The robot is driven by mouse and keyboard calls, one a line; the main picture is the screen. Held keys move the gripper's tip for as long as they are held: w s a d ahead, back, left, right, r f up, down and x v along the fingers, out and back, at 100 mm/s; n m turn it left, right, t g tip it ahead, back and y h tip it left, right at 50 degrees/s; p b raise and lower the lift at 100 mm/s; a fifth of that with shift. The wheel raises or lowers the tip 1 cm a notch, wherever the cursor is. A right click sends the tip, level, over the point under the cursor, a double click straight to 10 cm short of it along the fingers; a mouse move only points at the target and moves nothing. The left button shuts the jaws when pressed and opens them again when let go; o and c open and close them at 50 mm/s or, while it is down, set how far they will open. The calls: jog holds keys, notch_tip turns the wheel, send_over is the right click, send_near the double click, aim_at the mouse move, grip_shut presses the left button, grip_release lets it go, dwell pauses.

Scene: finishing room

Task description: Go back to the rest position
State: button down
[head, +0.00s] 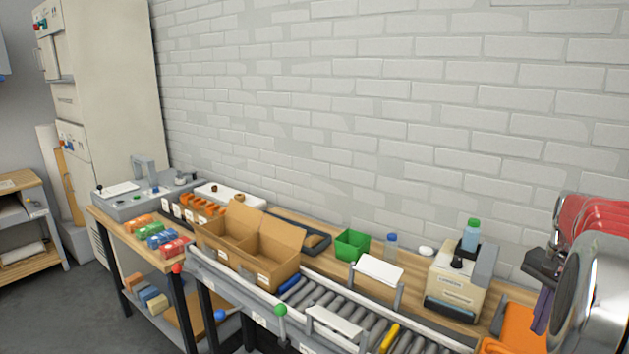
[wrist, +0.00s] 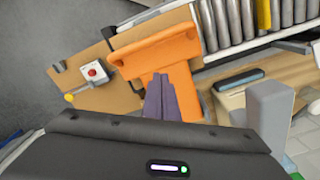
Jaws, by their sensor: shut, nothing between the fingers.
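My gripper (wrist: 160,82) points down in the wrist view, its two purple fingers together with nothing between them. It hangs over an orange holder (wrist: 150,50) on the wooden bench; whether it touches the holder cannot be told. In the head view my gripper (head: 541,322) shows at the far right edge, partly covered by my own arm, with the orange holder (head: 520,325) just to its left.
A roller conveyor (head: 325,300) runs along the bench. An open cardboard box (head: 250,265), a green bin (head: 351,245) and a beige machine (head: 456,285) with a bottle (head: 470,237) stand along it. A red-button box (wrist: 93,70) lies left of the holder. The brick wall is close behind.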

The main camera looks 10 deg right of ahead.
jog(key=w+a+r+n+t+h, duration=0.1)
jog(key=a+r+n, duration=0.25)
jog(key=a, duration=0.85)
jog(key=w+a+r+n+t, duration=0.15)
jog(key=a+n, duration=0.25)
jog(key=a, duration=0.8)
jog(key=s+a+f+n+t, duration=0.1)
jog(key=s+a+n, duration=0.1)
jog(key=a, duration=0.4)
jog(key=s+a+n+t, duration=0.1)
jog(key=s+a+n, duration=0.2)
jog(key=a, duration=0.3)
jog(key=s+a+f+n+t+y, duration=0.1)
jog(key=s+a+n, duration=0.2)
jog(key=a, duration=0.3)
jog(key=shift+s+a+f, duration=0.3)
jog(key=shift+s, duration=0.5)
jog(key=shift+d, duration=0.1)
